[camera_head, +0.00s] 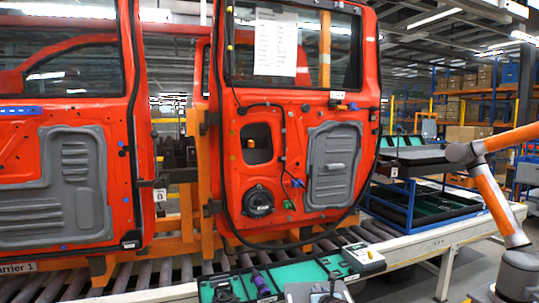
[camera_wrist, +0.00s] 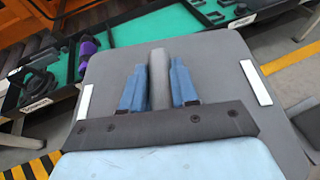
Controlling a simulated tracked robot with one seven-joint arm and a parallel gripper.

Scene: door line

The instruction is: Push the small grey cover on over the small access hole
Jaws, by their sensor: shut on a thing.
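The orange-red door in the head view has a small dark access hole (camera_head: 256,143), left of a larger grey panel that sits on the door. My gripper (camera_wrist: 158,82) is shut on the upright grey grip of a flat grey cover (camera_wrist: 215,60) in the wrist view, one blue finger on each side. The cover has a white strip near its left and right edges. What appears to be the same cover (camera_head: 297,292) shows at the bottom of the head view, cut off by the frame and well below the hole. Its underside is hidden.
A green tray (camera_head: 225,275) with a purple tool (camera_head: 262,285) lies beside the cover. Below the access hole is a round black speaker (camera_head: 258,200). A second orange-red door (camera_head: 85,100) hangs to the left. An orange jointed arm (camera_head: 497,203) stands at right.

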